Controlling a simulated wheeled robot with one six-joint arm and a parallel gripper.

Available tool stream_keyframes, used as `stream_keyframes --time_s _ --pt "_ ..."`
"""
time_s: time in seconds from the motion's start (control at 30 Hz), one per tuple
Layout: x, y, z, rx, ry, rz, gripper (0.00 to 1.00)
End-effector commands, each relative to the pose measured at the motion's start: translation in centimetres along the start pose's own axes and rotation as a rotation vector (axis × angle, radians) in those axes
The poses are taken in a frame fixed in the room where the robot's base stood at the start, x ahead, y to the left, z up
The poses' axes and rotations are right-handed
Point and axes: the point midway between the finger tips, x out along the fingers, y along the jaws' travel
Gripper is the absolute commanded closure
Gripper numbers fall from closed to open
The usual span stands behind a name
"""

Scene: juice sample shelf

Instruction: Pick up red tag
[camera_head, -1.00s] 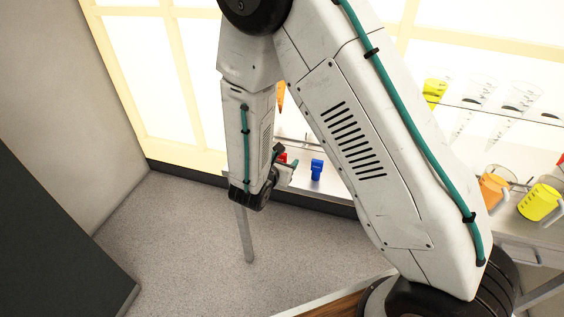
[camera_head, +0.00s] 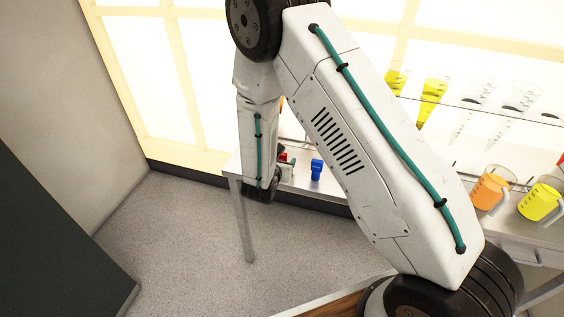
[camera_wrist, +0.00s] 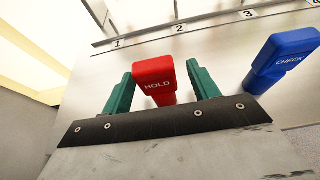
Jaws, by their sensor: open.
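The red tag (camera_wrist: 154,76), marked HOLD, stands upright on the metal table in the wrist view. My gripper (camera_wrist: 161,85) has its two green fingers apart, one on each side of the red tag. Whether the fingers touch it I cannot tell. The tag's lower part is hidden behind the dark gripper edge. In the head view only a small part of the red tag (camera_head: 282,157) shows beside the end of my arm, and my fingers are mostly hidden there.
A blue tag (camera_wrist: 284,57) marked CHECK stands to the right of the red one. A numbered strip (camera_wrist: 205,29) runs behind them. In the head view, an orange cup (camera_head: 489,191) and a yellow cup (camera_head: 539,203) stand at the right, below a rack of conical vessels.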

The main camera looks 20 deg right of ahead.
Motion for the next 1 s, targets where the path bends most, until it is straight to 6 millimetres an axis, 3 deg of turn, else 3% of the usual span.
stream_keyframes --time_s 0.07,0.2,0.23,0.57,0.77,0.93,1.0 --pt "0.0 0.0 0.0 0.0 0.0 0.0 0.46" --pt "0.0 0.0 0.0 0.0 0.0 0.0 0.84" --pt "0.0 0.0 0.0 0.0 0.0 0.0 0.88" --pt "-0.1 0.0 0.1 0.001 -0.001 0.0 0.88" --pt "-0.6 0.1 1.4 0.002 -0.003 0.0 0.88" --pt "-1.5 0.1 3.5 0.003 -0.003 0.001 0.88" --pt "-2.9 -0.5 2.8 -0.004 0.001 0.002 0.88"
